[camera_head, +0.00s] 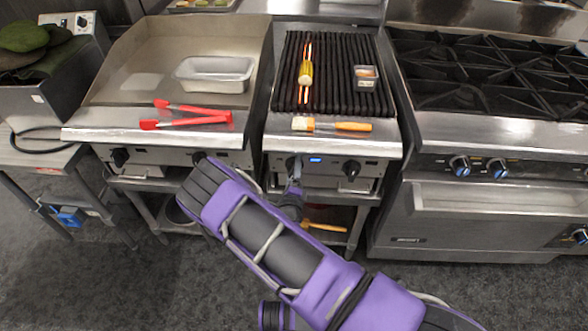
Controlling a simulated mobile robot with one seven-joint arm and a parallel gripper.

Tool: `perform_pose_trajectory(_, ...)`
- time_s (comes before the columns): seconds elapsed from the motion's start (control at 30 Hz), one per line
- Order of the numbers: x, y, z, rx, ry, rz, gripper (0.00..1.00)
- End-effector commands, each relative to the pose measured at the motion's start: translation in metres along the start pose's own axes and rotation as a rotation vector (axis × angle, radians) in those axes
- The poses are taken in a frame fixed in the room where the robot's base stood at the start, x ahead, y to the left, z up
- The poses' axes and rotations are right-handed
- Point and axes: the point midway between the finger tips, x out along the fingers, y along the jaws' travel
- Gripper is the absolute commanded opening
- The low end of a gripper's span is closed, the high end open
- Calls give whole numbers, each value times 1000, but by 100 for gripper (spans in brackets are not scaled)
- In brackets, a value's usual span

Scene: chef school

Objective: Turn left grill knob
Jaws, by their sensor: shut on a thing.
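The grill (334,135) stands in the middle, with a black ridged grate above a steel front panel. Its left knob (292,162) is on the front panel, left of a small lit blue display (316,160). My gripper (294,174) is at this knob and shut on it, reaching up from below. The fingers and the knob are small and overlap, so the knob's exact angle cannot be told. The grill's right knob (351,169) is black and clear of my gripper. A few bars at the grate's left glow orange.
A corn cob (305,74) and a small container (366,77) sit on the grate. A brush (333,125) lies on the front ledge. Red tongs (190,115) and a metal pan (215,72) are on the griddle at left. A stove (485,120) stands right.

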Motion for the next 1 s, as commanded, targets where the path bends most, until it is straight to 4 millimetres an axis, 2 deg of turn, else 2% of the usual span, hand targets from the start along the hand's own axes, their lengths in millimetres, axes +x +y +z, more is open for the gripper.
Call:
perform_pose_trajectory(0.27,0,0,0,21,0,-1,19)
perform_pose_trajectory(0.47,0,0,0,106,0,-1,19)
perform_pose_trajectory(1.0,0,-1,0,583,1,-1,19)
